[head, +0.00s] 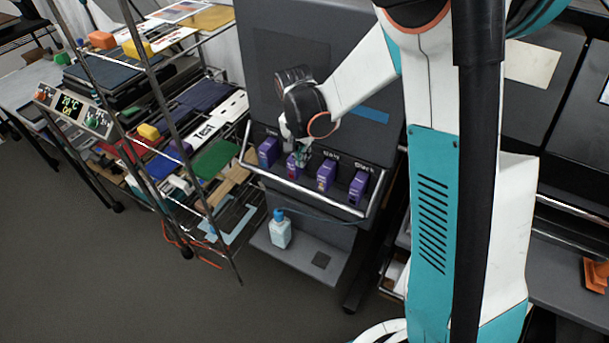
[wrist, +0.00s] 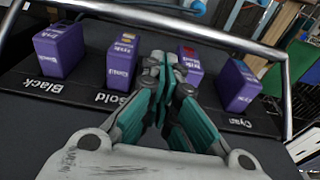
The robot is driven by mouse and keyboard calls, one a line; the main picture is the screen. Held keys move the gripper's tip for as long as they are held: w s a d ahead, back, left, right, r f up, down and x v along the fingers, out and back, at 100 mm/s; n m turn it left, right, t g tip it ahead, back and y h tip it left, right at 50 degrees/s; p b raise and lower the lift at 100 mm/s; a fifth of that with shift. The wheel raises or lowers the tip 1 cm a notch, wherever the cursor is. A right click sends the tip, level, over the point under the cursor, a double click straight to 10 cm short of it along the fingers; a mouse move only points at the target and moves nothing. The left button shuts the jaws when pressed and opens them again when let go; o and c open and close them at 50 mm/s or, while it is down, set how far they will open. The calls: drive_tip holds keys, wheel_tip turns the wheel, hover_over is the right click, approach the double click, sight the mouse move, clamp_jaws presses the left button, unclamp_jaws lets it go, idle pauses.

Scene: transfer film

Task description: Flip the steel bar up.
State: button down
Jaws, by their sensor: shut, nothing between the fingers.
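The steel bar (head: 310,193) is a shiny rail running along the front of a dark machine, below a row of purple cartridges. In the wrist view the bar (wrist: 180,28) crosses the top and bends down at the right, on the far side of the cartridges. A visible gap separates the fingertips from the bar in that view.
Purple cartridges (head: 327,175) stand on a dark ledge with labels including Black, Gold and Cyan. A blue-capped bottle (head: 280,230) stands on the lower shelf. A wire rack (head: 190,130) with boxes and tools stands close on the left. Open floor lies in front.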

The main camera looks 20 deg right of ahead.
idle(0.3)
wheel_tip(320, 180, down, 10)
drive_tip(key=d+b, duration=0.1)
drive_tip(key=b, duration=0.2)
drive_tip(key=shift+w, duration=0.45)
drive_tip(key=shift+r, duration=0.1)
drive_tip(key=shift+s+a+r+g+y, duration=0.1)
drive_tip(key=shift+s+a+g+y, duration=0.05)
drive_tip(key=shift+g+y, duration=0.15)
